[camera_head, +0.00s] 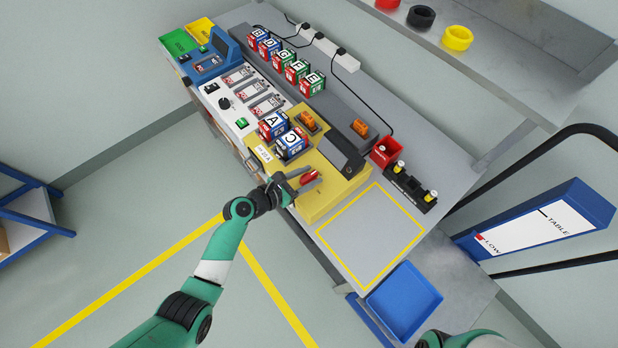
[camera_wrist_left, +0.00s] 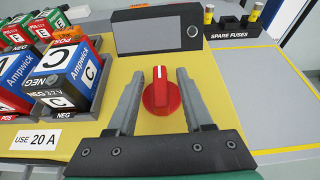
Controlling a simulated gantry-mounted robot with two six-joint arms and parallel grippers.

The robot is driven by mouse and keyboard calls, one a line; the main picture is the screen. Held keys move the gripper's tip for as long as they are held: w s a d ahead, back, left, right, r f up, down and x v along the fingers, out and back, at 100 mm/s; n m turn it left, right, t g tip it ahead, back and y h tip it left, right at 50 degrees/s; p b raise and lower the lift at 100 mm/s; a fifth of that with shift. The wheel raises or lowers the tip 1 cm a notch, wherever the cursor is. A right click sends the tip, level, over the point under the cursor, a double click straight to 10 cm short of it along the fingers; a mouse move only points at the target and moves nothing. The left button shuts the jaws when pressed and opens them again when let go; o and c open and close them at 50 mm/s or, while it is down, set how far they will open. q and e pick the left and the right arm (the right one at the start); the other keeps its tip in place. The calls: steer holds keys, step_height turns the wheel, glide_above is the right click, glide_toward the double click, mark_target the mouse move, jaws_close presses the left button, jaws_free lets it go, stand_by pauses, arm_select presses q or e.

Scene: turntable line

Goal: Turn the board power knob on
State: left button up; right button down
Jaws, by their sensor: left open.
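The red power knob (camera_wrist_left: 162,90) sits on the yellow board (camera_wrist_left: 238,112) below a dark display (camera_wrist_left: 157,36). A pale line on the knob's grip points up toward the display. In the head view the red knob (camera_head: 310,176) is on the board's near part. My left gripper (camera_wrist_left: 160,100) is open, with one finger on each side of the knob and gaps showing between. It also shows in the head view (camera_head: 303,182) at the board's near edge. I cannot tell how deep the fingertips reach. My right gripper is out of view; only a bit of that arm shows at the bottom.
Battery blocks A (camera_head: 272,124) and C (camera_head: 291,143) stand on the board left of the knob. Spare fuses (camera_head: 410,188) and a red bin (camera_head: 385,152) are behind it. A bare yellow-outlined area (camera_head: 370,235) and a blue tray (camera_head: 403,300) lie right.

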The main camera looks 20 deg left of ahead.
arm_select(q)
jaws_close()
stand_by(0.3)
steer(key=shift+w+f, duration=0.1)
